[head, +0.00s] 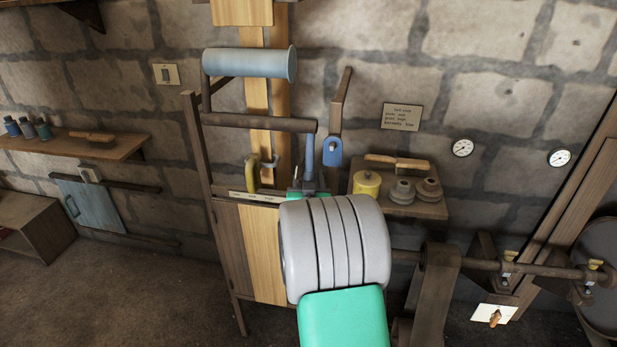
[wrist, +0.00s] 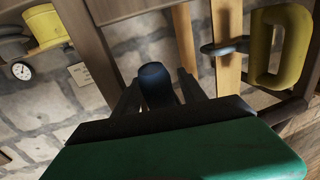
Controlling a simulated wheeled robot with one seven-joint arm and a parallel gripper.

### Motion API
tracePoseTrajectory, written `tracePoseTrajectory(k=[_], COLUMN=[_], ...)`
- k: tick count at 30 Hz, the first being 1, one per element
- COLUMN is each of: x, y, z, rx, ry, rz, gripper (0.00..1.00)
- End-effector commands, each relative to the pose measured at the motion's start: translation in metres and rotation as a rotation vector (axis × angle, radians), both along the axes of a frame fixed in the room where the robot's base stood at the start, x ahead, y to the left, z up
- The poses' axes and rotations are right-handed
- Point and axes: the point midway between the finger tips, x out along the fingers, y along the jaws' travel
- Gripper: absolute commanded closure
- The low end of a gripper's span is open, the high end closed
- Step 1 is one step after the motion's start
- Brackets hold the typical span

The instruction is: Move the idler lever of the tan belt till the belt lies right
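The tan belt (head: 258,97) shows as pale upright strips behind a blue-grey drum; its strips also show in the wrist view (wrist: 228,60). How it lies on its pulleys is mostly hidden. A blue upright handle (head: 309,157) stands right of the belt, and I take it for the idler lever. My gripper (head: 308,187) is at its lower part. In the wrist view, the dark fingers of my gripper (wrist: 160,92) flank a dark blue rounded end (wrist: 154,82). I cannot tell whether they press on it. My arm hides what lies below.
The blue-grey drum (head: 250,64) and a brown bar (head: 258,122) cross in front of the belt. A yellow loop (wrist: 281,46) is close on the wrist view's right. A blue-ended bracket (head: 332,151) hangs right of the handle. A shelf (head: 425,210) with spools is further right.

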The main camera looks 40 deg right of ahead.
Motion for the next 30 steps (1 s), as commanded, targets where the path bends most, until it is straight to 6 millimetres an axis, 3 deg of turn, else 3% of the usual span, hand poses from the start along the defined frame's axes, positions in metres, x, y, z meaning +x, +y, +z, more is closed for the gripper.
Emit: tracePoseTrajectory(k=[17,30], x=[-0.0002,-0.0002], y=[0.0001,0.0001], z=[0.0002,0.0002], rx=[0.000,0.000], ry=[0.000,0.000], rz=[0.000,0.000], gripper=[1.00,1.00])
